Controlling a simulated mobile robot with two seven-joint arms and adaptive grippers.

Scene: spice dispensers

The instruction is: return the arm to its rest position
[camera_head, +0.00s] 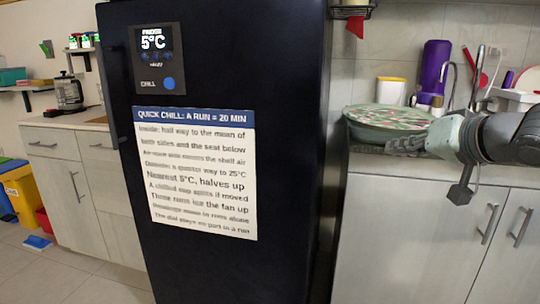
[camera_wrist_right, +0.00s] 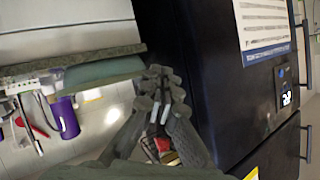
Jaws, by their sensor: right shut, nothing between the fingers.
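My right arm (camera_head: 505,135) comes in from the right in the head view, above the counter. My right gripper (camera_head: 394,146) points left toward the fridge, in front of the green patterned dish. In the right wrist view my right gripper (camera_wrist_right: 160,100) has its fingers together, with nothing seen between them. The gripper looks apart from the dark fridge (camera_head: 285,140), whose door also shows in the wrist view (camera_wrist_right: 190,45). My left gripper is not in either view.
The dish (camera_head: 385,116) stands on the counter near the fridge. A purple bottle (camera_head: 434,65), a yellow-and-white container (camera_head: 390,91) and a dish rack (camera_head: 512,97) stand behind. The fridge carries a 5°C display (camera_head: 155,40), blue button (camera_head: 169,84) and notice (camera_head: 200,180). Open floor (camera_head: 75,275) lies left.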

